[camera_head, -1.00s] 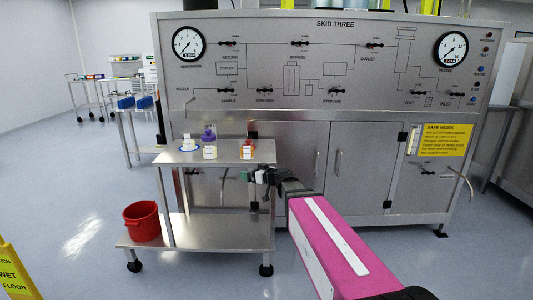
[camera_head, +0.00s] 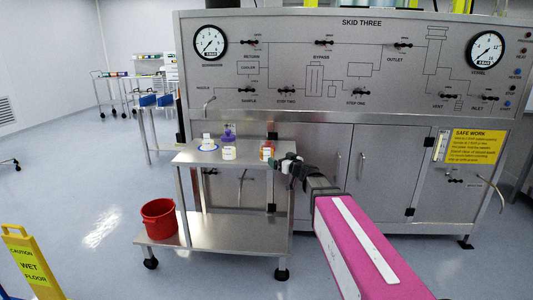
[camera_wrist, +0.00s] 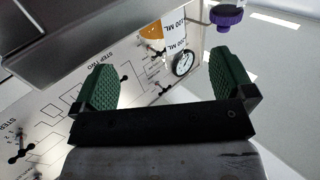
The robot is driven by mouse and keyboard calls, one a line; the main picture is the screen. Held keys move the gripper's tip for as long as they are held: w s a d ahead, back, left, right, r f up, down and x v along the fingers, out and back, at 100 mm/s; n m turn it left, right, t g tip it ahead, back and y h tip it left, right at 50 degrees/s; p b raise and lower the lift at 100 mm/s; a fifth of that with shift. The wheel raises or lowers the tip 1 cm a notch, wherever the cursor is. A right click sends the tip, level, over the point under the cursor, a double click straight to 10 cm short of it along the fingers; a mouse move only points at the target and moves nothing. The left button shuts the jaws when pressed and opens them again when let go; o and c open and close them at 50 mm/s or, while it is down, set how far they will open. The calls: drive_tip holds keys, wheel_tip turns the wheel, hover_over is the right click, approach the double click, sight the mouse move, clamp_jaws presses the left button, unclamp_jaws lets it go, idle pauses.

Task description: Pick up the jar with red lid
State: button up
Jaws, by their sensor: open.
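A small jar with a red-orange top and a white label (camera_head: 267,152) stands upright on the top shelf of a steel cart (camera_head: 247,157), near its right end. My gripper (camera_head: 287,166) is just right of that jar, by the shelf's right edge. In the wrist view my gripper (camera_wrist: 164,88) is open, with green pads apart and nothing between them. Beyond them is an orange-coloured jar (camera_wrist: 151,30) with a white "100 ML" label, partly cut off; its lid is unclear there.
A red bucket (camera_head: 159,218) sits on the lower shelf. The skid panel (camera_head: 350,80) stands close behind. A yellow wet-floor sign (camera_head: 33,262) is front left.

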sight(272, 153)
drive_tip(key=x, duration=0.5)
drive_tip(key=shift+w+a, duration=0.1)
drive_tip(key=shift+w, duration=0.25)
drive_tip(key=shift+x, duration=2.7)
drive_tip(key=shift+s+a, duration=0.1)
drive_tip(key=c, duration=1)
